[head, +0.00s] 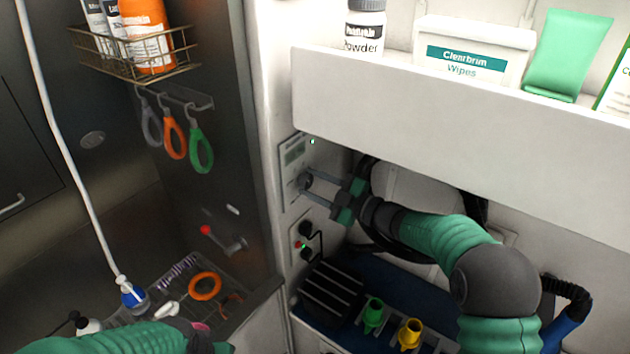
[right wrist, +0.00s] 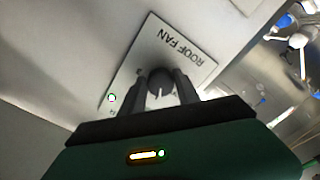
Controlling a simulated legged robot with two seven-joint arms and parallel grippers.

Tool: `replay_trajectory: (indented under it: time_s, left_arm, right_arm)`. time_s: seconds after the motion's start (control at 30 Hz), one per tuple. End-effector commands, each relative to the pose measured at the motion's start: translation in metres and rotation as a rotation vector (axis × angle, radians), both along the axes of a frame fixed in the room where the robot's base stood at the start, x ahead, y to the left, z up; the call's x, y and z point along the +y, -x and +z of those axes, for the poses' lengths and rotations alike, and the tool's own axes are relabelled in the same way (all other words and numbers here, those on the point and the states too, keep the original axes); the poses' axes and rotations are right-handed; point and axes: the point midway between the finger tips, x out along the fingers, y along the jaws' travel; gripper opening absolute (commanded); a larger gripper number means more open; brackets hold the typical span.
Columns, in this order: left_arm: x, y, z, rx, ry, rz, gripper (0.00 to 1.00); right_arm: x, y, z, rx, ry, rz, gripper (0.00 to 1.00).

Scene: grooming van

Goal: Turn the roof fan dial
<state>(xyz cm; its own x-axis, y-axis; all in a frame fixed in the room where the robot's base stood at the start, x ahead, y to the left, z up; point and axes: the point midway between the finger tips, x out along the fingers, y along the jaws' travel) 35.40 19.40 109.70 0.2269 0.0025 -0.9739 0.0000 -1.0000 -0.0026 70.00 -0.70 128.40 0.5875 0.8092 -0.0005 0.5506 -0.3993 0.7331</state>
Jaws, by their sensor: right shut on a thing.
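The roof fan panel (head: 294,153) is a pale plate on the wall below the shelf in the head view. In the right wrist view the plate (right wrist: 172,58) reads "ROOF FAN" and has a small green light (right wrist: 112,97). The dark round dial (right wrist: 160,80) sits on the plate with a pale pointer mark. My right gripper (head: 306,181) reaches the panel from the right and is shut on the dial, a finger on each side. Part of the dial is hidden by the fingers. My left arm shows at the bottom left; its gripper is not clearly seen.
A white shelf (head: 450,125) overhangs my right arm, holding a powder bottle (head: 365,28), a wipes box (head: 474,50) and a green tube (head: 567,55). A steel tub with a wire basket (head: 130,55) stands left.

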Motion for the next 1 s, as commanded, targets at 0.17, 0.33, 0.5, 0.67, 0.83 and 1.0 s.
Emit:
replay_trajectory:
  time_s: [0.17,0.33,0.5,0.67,0.83,1.0]
  left_arm:
    - [0.0000,0.0000,0.0052,0.000,0.000,0.000,0.36]
    - [0.0000,0.0000,0.0069,0.000,0.000,0.000,0.36]
    - [0.0000,-0.0001,0.0072,0.000,0.000,0.000,0.36]
    - [0.0000,0.0000,0.0072,0.000,0.000,0.000,0.36]
    - [0.0000,-0.0001,0.0072,0.000,0.000,0.000,0.36]
    - [0.0000,-0.0001,0.0072,0.000,0.000,0.000,0.36]
  right_arm:
    - [0.0031,0.0016,0.0000,0.064,-0.044,0.007,0.00]
    - [0.0032,0.0015,0.0004,0.095,-0.069,0.007,0.00]
    - [0.0032,0.0014,0.0009,0.103,-0.077,0.006,0.00]
    - [0.0031,0.0012,0.0015,0.103,-0.078,0.006,0.00]
    - [0.0029,0.0010,0.0022,0.101,-0.078,0.006,0.42]
    - [0.0015,0.0004,0.0018,0.102,-0.078,0.004,0.59]
